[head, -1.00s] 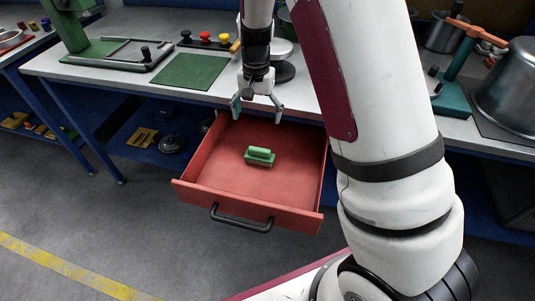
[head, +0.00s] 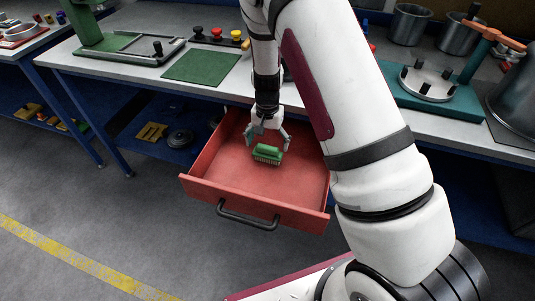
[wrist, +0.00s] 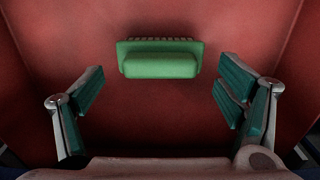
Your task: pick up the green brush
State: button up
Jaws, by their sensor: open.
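The green brush (head: 267,154) lies on the floor of the open red drawer (head: 225,178), its bristles down and its green handle on top. In the wrist view the brush (wrist: 160,60) sits at the upper middle, beyond the fingertips and across the gap between them. My gripper (head: 267,139) points down into the drawer, just above and behind the brush. Its two teal-padded fingers, also in the wrist view (wrist: 160,90), are spread wide with nothing between them. The exact height of the fingers above the brush cannot be told.
The drawer's red walls and black front handle (head: 248,217) surround the brush, with bare drawer floor around it. The workbench (head: 135,66) stands behind, bearing a green mat (head: 201,66) and a teal fixture (head: 430,85). My arm hides part of the bench.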

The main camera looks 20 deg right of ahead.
jog(key=shift+f, duration=1.2)
jog(key=c, duration=1.3)
jog(key=shift+o, duration=0.2)
jog(key=shift+r, duration=0.15)
jog(key=shift+r, duration=0.25)
notch_tip(320, 180, up, 3)
jog(key=shift+s, duration=0.15)
jog(key=s+d+r, duration=0.1)
jog(key=s, duration=1.4)
jog(key=shift+s, duration=0.35)
jog(key=shift+r, duration=0.1)
